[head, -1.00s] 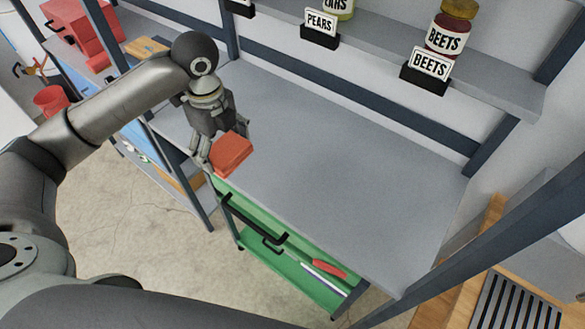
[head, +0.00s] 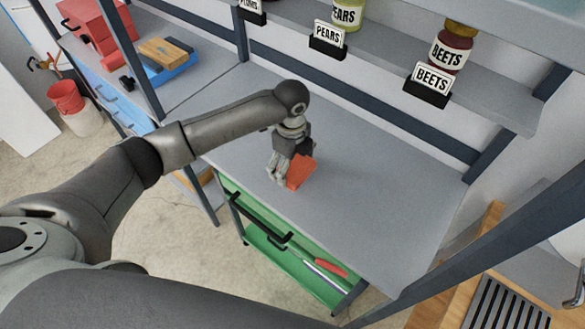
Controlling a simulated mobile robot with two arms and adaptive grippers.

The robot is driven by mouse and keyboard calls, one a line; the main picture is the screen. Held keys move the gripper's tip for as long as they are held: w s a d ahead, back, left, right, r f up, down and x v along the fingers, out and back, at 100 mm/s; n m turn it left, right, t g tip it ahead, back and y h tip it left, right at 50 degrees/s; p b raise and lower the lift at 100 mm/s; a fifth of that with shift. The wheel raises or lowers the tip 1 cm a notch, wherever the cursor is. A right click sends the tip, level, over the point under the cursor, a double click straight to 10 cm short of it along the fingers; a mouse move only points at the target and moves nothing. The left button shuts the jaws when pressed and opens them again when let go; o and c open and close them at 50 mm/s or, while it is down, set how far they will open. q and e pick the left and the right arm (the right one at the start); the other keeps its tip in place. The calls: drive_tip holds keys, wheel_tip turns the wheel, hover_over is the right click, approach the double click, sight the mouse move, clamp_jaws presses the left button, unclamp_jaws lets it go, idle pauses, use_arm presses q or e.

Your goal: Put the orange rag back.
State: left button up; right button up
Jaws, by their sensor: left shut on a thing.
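The orange rag (head: 301,172) is a folded red-orange block over the grey worktop (head: 370,200), near the middle of its left part. My left gripper (head: 286,174) is shut on the rag and points down at it. The fingers cover part of the rag's left side. I cannot tell whether the rag touches the worktop. My right gripper is not in view.
Below the worktop is a green open drawer (head: 262,250) with tools in it. A shelf above holds a beets jar (head: 451,50) and label stands. A dark post (head: 470,245) crosses the right side. The worktop's right part is clear.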

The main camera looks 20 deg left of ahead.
sight(292, 170)
use_arm(q)
wheel_tip(292, 170, down, 3)
drive_tip(key=shift+d+f, duration=0.1)
drive_tip(key=shift+d, duration=0.05)
drive_tip(key=shift+f, duration=0.1)
drive_tip(key=shift+f, duration=0.1)
drive_tip(key=o, duration=0.8)
drive_tip(key=shift+c, duration=0.2)
drive_tip(key=shift+r, duration=0.25)
wheel_tip(292, 170, up, 10)
drive_tip(key=shift+w+r+b, duration=0.1)
drive_tip(key=shift+r+b, duration=0.15)
drive_tip(key=shift+b, duration=0.5)
drive_tip(key=shift+r, duration=0.65)
